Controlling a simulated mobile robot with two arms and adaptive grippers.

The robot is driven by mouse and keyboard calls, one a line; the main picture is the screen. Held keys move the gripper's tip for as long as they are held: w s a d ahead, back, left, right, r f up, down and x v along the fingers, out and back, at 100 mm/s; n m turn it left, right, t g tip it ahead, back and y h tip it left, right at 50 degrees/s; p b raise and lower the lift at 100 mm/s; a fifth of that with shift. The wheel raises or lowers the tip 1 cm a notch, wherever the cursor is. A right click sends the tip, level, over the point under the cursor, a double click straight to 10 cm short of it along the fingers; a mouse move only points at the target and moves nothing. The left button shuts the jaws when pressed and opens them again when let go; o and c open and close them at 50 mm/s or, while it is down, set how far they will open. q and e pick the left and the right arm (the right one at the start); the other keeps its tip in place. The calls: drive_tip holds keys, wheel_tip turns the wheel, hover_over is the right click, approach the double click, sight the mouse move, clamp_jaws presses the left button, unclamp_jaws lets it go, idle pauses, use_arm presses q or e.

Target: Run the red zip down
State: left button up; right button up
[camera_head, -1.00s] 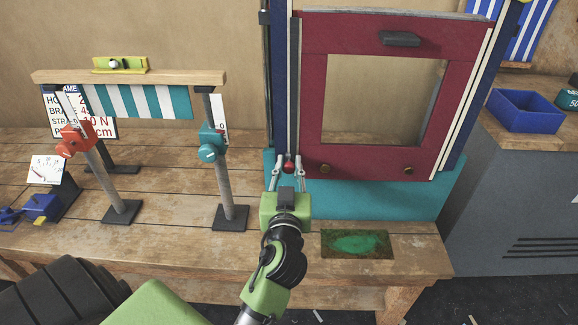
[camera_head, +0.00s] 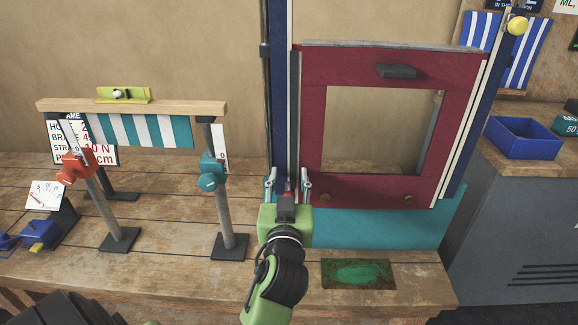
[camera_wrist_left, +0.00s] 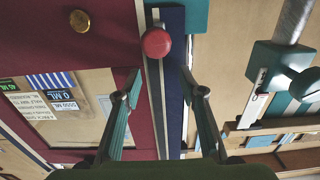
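The red zip's round pull (camera_wrist_left: 156,43) shows in the left wrist view, on the pale strip beside the navy band. In the head view it is mostly hidden by my left gripper. The pale zip track (camera_head: 294,120) runs up the left side of the maroon panel (camera_head: 313,140). My left gripper (camera_head: 288,180) is at the low end of this track, fingers spread. In the left wrist view the fingers (camera_wrist_left: 160,82) are apart, and the pull lies just past their tips, between their lines. I see no contact. My right gripper is not in view.
A teal sheet (camera_head: 380,228) lies under the panel. A stand with a wooden bar (camera_head: 135,106) and teal clamp (camera_head: 211,170) stands left. A blue bin (camera_head: 525,150) sits right. Bench in front is mostly clear.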

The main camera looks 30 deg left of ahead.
sight(290, 151)
use_arm(q)
wheel_tip(290, 151, up, 5)
drive_tip(key=shift+r, duration=0.1)
idle(0.7)
